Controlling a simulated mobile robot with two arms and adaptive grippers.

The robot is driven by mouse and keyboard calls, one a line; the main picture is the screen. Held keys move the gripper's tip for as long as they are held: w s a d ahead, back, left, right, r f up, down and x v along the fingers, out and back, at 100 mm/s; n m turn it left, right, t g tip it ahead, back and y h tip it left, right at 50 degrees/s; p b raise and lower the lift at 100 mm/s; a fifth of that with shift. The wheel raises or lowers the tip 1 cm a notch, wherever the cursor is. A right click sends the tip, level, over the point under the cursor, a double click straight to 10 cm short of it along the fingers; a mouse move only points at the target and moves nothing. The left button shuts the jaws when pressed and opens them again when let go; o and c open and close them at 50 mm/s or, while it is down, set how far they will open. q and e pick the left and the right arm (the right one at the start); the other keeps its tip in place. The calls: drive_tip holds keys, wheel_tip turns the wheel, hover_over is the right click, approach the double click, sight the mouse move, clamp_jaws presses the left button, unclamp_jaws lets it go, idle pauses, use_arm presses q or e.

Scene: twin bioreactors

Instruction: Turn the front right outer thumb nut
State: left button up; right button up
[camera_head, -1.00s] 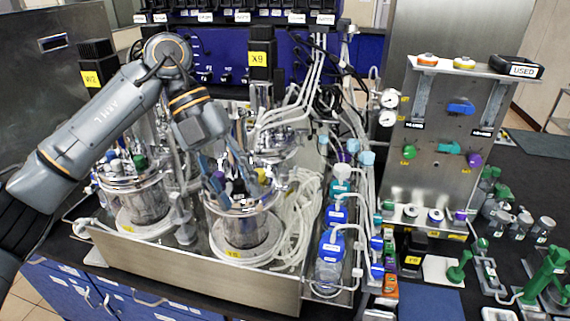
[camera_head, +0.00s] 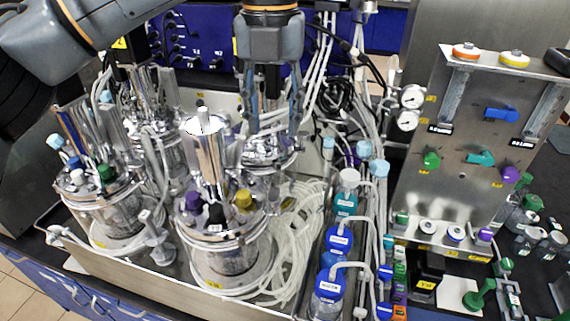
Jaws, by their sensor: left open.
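The front right glass vessel (camera_head: 225,252) stands in the steel tray, with a metal head plate, a shiny upright cylinder, and purple (camera_head: 193,201), black (camera_head: 215,214) and yellow (camera_head: 243,200) caps on top. Small metal fittings crowd its rim; I cannot tell which is the outer thumb nut. My left gripper (camera_head: 271,122) points down, open, with one finger on each side. In the picture it is behind and right of this vessel's top, over the rear right vessel (camera_head: 268,155). I see nothing held between its fingers. My right gripper is not in view.
Front left vessel (camera_head: 105,205) stands beside it. Pale tubing (camera_head: 300,225) loops right of the front right vessel. Blue-capped bottles (camera_head: 338,240) line the right side. A steel panel (camera_head: 470,130) with coloured valves stands at right. Black cables hang behind my gripper.

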use_arm(q)
drive_tip(key=p, duration=0.3)
hover_over(274, 193)
drive_tip(key=f, duration=0.7)
drive_tip(key=shift+s, duration=0.35)
drive_tip(key=f, duration=0.1)
drive_tip(key=f+p, duration=0.1)
drive_tip(key=f, duration=0.1)
drive_tip(key=f+p, duration=0.1)
drive_tip(key=f, duration=0.1)
drive_tip(key=shift+w+f, duration=0.2)
drive_tip(key=shift+w, duration=0.15)
drive_tip(key=shift+f, duration=0.2)
drive_tip(key=shift+s+f, duration=0.1)
drive_tip(key=shift+f, duration=0.1)
drive_tip(key=shift+c, duration=0.6)
clamp_jaws()
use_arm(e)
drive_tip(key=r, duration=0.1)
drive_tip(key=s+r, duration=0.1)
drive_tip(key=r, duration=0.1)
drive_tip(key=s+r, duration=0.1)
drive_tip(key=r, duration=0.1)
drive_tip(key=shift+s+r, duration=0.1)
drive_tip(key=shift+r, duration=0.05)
